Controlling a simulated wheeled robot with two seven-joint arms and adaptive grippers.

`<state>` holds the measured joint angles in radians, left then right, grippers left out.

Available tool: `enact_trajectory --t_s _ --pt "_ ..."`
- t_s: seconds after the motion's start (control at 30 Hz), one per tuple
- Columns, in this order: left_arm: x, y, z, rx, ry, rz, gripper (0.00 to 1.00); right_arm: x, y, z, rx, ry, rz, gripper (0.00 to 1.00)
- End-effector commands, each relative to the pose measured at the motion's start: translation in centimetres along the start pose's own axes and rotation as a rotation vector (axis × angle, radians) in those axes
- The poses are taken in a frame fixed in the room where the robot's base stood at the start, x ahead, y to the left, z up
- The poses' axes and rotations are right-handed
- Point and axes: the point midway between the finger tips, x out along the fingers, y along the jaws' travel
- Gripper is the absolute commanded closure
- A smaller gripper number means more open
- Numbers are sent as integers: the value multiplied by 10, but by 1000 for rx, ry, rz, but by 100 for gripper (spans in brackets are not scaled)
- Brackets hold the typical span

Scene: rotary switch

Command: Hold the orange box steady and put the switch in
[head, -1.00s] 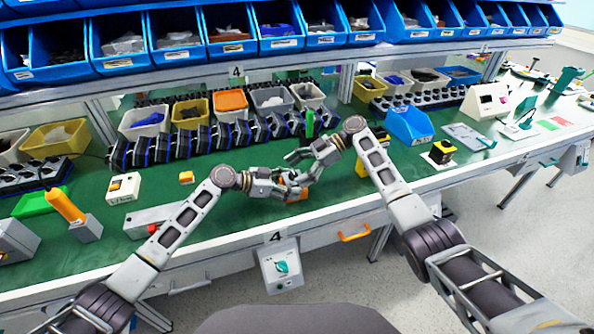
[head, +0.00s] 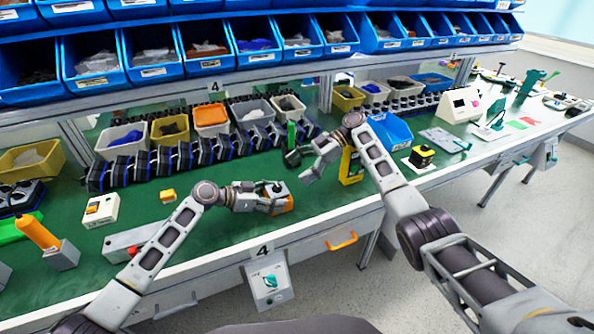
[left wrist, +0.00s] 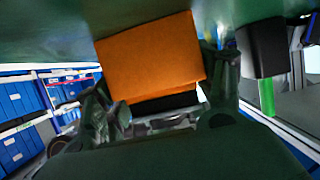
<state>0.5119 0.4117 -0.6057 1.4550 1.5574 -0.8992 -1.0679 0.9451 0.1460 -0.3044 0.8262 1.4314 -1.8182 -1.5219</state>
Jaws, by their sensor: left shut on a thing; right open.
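The orange box (head: 284,205) is in my left gripper (head: 277,198), above the green bench near its front edge. In the left wrist view the box's orange face (left wrist: 150,55) sits between the left fingers (left wrist: 160,110), with a dark strip below it. My right gripper (head: 303,168) is open, above and to the right of the box, apart from it. A dark piece with a green upright part (head: 291,134) is by the right fingertips; I cannot tell whether they touch. It also seems to show in the left wrist view (left wrist: 265,95). I cannot make out the switch for certain.
A row of black units (head: 150,165) and several small bins (head: 212,116) stand behind. A yellow object (head: 351,167) stands behind my right arm. A blue bin (head: 390,130) and a yellow-black button box (head: 421,157) are to the right.

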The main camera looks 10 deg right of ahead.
Motion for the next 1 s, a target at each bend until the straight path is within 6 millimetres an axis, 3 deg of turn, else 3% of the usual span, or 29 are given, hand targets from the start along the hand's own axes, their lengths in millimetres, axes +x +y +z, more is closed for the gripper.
enact_trajectory --t_s 0.4,0.43,0.6,1.0 --pt "0 0 0 0 0 0 54 0 0 0 0 0 0 18" --pt "0 0 0 0 0 0 27 0 0 0 0 0 0 18" --pt "0 0 0 0 0 0 6 0 0 0 0 0 0 18" --pt "-1 0 0 0 0 0 6 0 0 0 0 0 0 18"
